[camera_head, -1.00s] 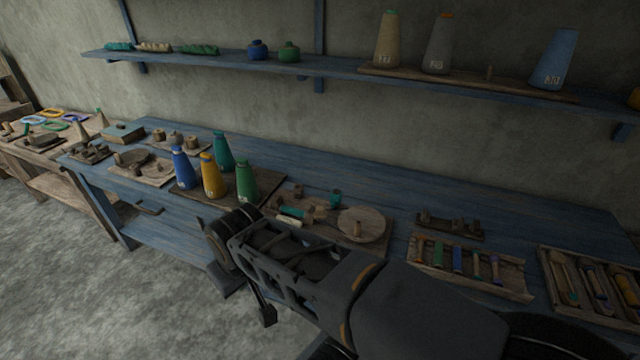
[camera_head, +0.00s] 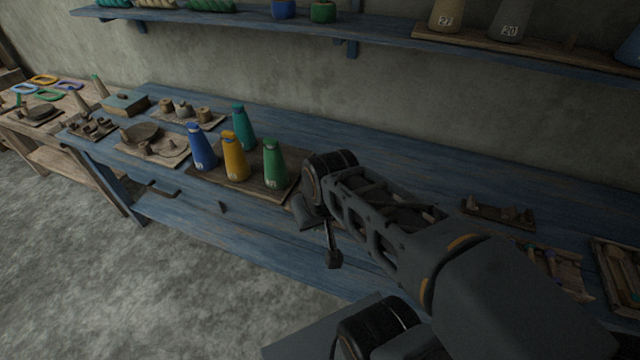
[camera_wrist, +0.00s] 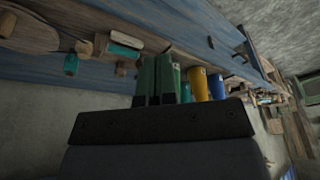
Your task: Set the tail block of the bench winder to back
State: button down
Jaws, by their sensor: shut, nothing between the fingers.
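The bench winder shows in the wrist view as a round wooden wheel (camera_wrist: 30,34), small wooden blocks (camera_wrist: 84,47) and a teal-and-pale spool (camera_wrist: 125,46). I cannot tell for sure which block is the tail block or how it is set. In the head view my arm hides the winder. My gripper (camera_wrist: 157,62) shows in the wrist view as two dark green upright fingers side by side, shut and empty. It appears apart from the winder, with the cones beyond its fingers.
Blue (camera_head: 201,148), yellow (camera_head: 235,158), green (camera_head: 274,164) and teal (camera_head: 243,128) cones stand on a board left of my arm. A small peg rack (camera_head: 498,213) lies to its right. The blue bench (camera_head: 400,165) is clear behind the arm. A shelf (camera_head: 380,27) hangs above.

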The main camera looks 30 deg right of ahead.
jog(key=w+d+f+m+t+y, duration=0.2)
jog(key=w+d+m, duration=0.2)
jog(key=m, duration=0.5)
jog(key=w+d+f+m+t+y, duration=0.2)
jog(key=w+d+f+m+y, duration=0.1)
jog(key=d+m, duration=0.6)
jog(key=w+d+f+m+t+y, duration=0.1)
jog(key=w+d+f+m+y, duration=0.2)
jog(key=w+d+m, duration=0.2)
jog(key=shift+w+d+f+m+t, duration=0.15)
jog(key=shift+d+m, duration=0.15)
jog(key=shift+m, duration=0.4)
jog(key=shift+d+m+t, duration=0.1)
jog(key=shift+d+m, duration=0.25)
jog(key=shift+m, duration=0.35)
jog(key=shift+w+d+f+m+t, duration=0.15)
jog(key=shift+d+m, duration=0.15)
jog(key=shift+m, duration=0.4)
jog(key=shift+s, duration=0.1)
jog(key=shift+a, duration=0.1)
jog(key=x, duration=1.4)
jog(key=shift+r+p, duration=0.1)
jog(key=shift+p, duration=0.3)
